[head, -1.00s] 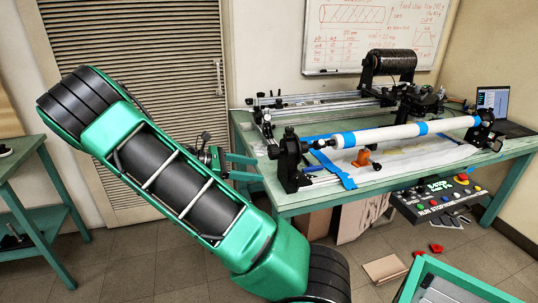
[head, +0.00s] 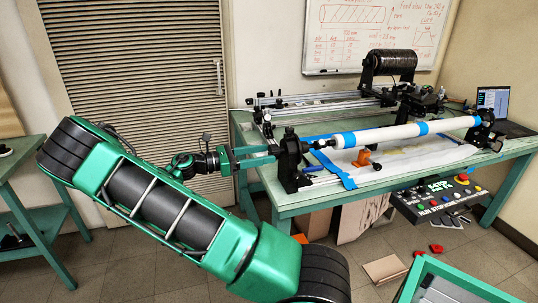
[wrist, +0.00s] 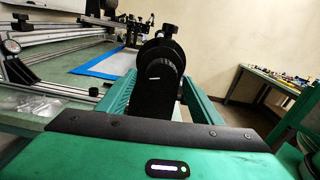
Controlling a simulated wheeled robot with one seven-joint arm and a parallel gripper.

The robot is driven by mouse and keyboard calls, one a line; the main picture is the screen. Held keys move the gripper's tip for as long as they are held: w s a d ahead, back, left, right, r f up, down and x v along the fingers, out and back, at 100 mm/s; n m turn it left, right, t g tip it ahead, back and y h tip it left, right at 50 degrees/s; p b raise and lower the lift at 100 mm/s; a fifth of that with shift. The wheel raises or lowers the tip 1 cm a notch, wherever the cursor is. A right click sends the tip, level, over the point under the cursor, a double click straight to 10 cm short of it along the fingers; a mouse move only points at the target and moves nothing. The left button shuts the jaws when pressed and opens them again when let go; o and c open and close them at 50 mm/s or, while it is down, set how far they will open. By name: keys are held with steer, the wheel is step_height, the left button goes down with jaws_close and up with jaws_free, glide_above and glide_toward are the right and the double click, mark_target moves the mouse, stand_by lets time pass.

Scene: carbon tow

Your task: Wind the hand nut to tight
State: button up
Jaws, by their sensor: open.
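The hand nut looks to be the dark rounded piece with a short white mark (wrist: 153,78) in the wrist view, on the near end of the black stand. The stand (head: 289,162) is at the winder's left end in the head view; the nut itself is hard to make out there. My gripper (head: 272,155) is open, its green fingers reaching to the stand's left side. In the wrist view my gripper (wrist: 158,90) has one finger on each side of the dark piece, with gaps showing. I cannot tell if either finger touches it.
A white tube with blue bands (head: 385,134) runs right from the stand over the green table (head: 305,201). An orange piece (head: 364,157) sits below it. A black spool (head: 389,63) and rails stand behind. An open laptop (head: 495,103) is at the right.

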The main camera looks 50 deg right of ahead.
mark_target(269, 153)
steer(key=shift+x, duration=1.9)
steer(key=shift+c, duration=0.6)
steer(key=c, duration=0.9)
steer(key=shift+c, duration=0.2)
